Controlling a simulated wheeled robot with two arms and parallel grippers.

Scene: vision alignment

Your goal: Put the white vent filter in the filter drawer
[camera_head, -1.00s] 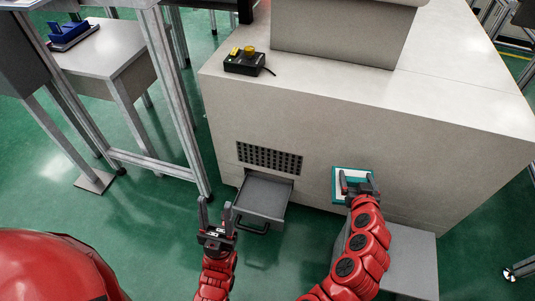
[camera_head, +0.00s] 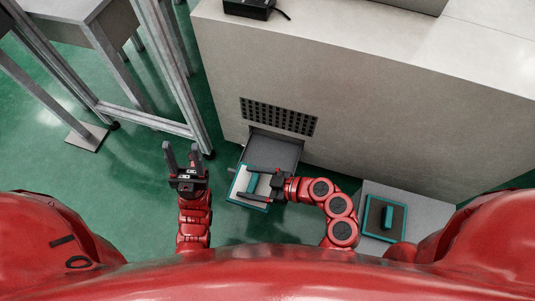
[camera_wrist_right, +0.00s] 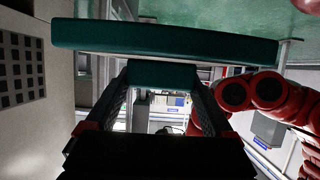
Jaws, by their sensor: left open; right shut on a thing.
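The white vent filter (camera_head: 239,184) has a teal rim and a teal handle. My right gripper (camera_head: 256,183) is shut on that handle. In the right wrist view the handle (camera_wrist_right: 162,74) sits between the fingers, with the filter's teal edge (camera_wrist_right: 165,40) beyond it. The grey filter drawer (camera_head: 277,150) is pulled out of the cabinet. The filter overlaps the drawer's front part in the head view and covers its front and handle; I cannot tell the height between them. My left gripper (camera_head: 183,158) is open and empty, left of the drawer.
The cabinet (camera_head: 370,110) has a dark vent grille (camera_head: 278,116) above the drawer. A dark filter (camera_head: 374,217) with teal rim and handle lies on a grey stand (camera_head: 415,200) at right. A metal frame (camera_head: 150,122) stands at left. Green floor shows between frame and drawer.

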